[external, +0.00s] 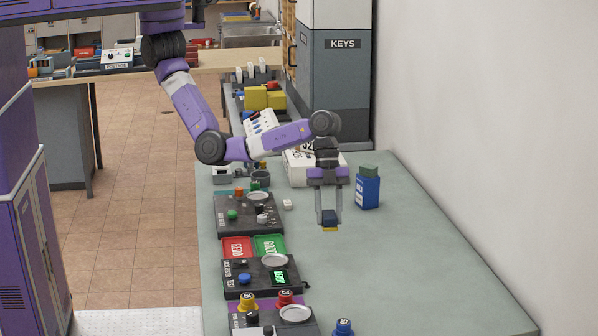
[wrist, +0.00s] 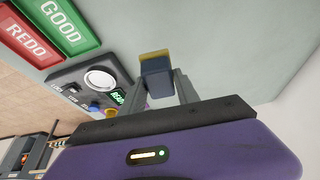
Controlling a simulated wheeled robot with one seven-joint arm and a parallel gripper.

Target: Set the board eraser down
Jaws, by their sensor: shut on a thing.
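The board eraser (external: 329,218) is a small dark blue block with a yellow edge. My gripper (external: 329,212) is shut on it and holds it over the grey-green table (external: 420,260), with its fingers pointing down. In the wrist view the eraser (wrist: 156,75) sits between the fingertips of my gripper (wrist: 158,92), its yellow edge facing away from the palm. It looks a little above the table top, but the exact gap is hard to tell.
A blue box with a green top (external: 367,188) stands right of my gripper. Left are a red REDO tray (external: 237,247), a green GOOD tray (external: 269,245) and dark control panels (external: 240,278). A white device (external: 297,168) stands behind. The table's right and front right are clear.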

